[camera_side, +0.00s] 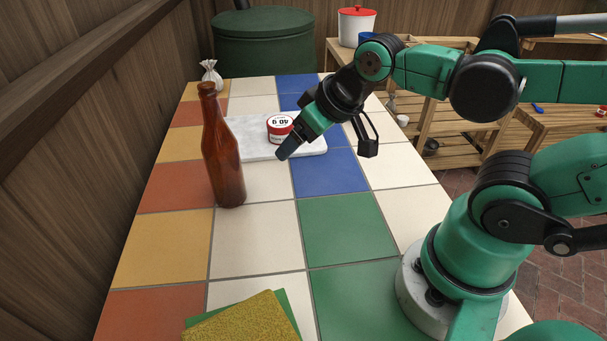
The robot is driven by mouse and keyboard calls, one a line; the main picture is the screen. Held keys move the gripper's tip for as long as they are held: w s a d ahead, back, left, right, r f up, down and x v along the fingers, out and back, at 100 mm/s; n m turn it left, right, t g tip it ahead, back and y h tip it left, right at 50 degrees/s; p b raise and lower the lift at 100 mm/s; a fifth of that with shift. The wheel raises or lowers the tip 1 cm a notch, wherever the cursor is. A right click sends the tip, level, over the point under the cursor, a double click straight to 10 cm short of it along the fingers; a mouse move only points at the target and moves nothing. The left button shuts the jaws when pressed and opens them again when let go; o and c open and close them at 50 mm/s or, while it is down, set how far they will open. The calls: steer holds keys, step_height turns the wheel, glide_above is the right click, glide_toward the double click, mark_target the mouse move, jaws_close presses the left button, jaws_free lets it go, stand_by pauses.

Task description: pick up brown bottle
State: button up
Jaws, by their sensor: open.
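The brown bottle (224,160) stands upright on the tiled table, left of the middle of the side view. It is tall, with a narrow neck. My gripper (284,155) is to the right of the bottle, apart from it, and points down and to the left. It is open, and I see nothing held between its fingers.
A white marble board (255,140) with a red-and-white tin (280,127) lies behind my gripper. A small white sack (211,75) stands behind the bottle. A yellow sponge and green pad (246,322) lie at the front. The tiles (258,235) between are clear.

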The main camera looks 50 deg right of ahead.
steer(key=w+a+r+n+g+y, duration=0.1)
steer(key=w+a+r+n+g, duration=0.15)
steer(key=w+r, duration=0.25)
step_height(320, 180, up, 4)
steer(key=n+g+y, duration=0.1)
steer(key=n+y, duration=0.1)
steer(key=n, duration=0.4)
glide_above(203, 107)
steer(key=s+d, duration=0.1)
steer(key=d, duration=0.1)
steer(key=shift+d+f, duration=0.15)
steer(key=shift+w+a+f, duration=0.2)
steer(key=shift+w+f, duration=0.05)
steer(key=shift+f, duration=0.25)
steer(key=shift+x, duration=2.2)
steer(key=shift+s, duration=0.1)
jaws_close()
